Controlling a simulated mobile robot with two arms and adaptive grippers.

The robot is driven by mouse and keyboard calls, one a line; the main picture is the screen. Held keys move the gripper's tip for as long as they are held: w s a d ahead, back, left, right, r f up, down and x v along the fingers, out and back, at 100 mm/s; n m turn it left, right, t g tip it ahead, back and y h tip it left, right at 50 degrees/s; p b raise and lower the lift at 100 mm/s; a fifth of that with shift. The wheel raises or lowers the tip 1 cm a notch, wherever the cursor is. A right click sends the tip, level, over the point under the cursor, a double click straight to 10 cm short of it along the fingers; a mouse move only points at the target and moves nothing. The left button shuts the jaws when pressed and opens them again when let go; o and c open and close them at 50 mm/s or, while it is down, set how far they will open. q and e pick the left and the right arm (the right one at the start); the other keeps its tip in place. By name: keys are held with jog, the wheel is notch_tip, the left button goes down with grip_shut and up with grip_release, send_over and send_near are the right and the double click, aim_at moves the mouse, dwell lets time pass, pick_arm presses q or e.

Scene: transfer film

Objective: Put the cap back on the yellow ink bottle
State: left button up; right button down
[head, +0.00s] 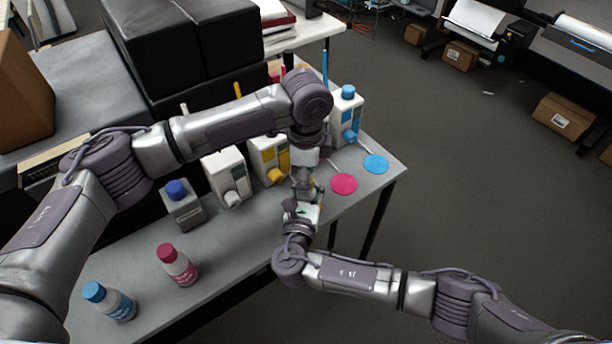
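I cannot make out the yellow ink bottle or its cap for certain in the head view. My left gripper (304,184) points down over the table's right part, in front of the yellow-labelled tank (266,154). My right gripper (302,208) reaches up from below and meets it, almost touching. A small whitish piece (316,213) shows at the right gripper; whether it is held, or is part of the gripper, is unclear. The fingers of both grippers overlap and are too small to read.
A cyan-capped bottle (120,308) and a magenta-capped bottle (181,270) stand at front left. A blue-capped grey container (183,211), a white tank (226,172) and a cyan-labelled tank (346,113) stand behind. Magenta (344,184) and cyan (376,164) discs lie at right.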

pick_arm(q)
notch_tip(320, 180, up, 12)
dwell(0.4)
jog(key=shift+f, duration=0.1)
pick_arm(e)
jog(key=c, duration=0.6)
grip_release()
jog(key=s+a, duration=0.1)
jog(key=s, duration=1.1)
jog(key=shift+a, duration=0.4)
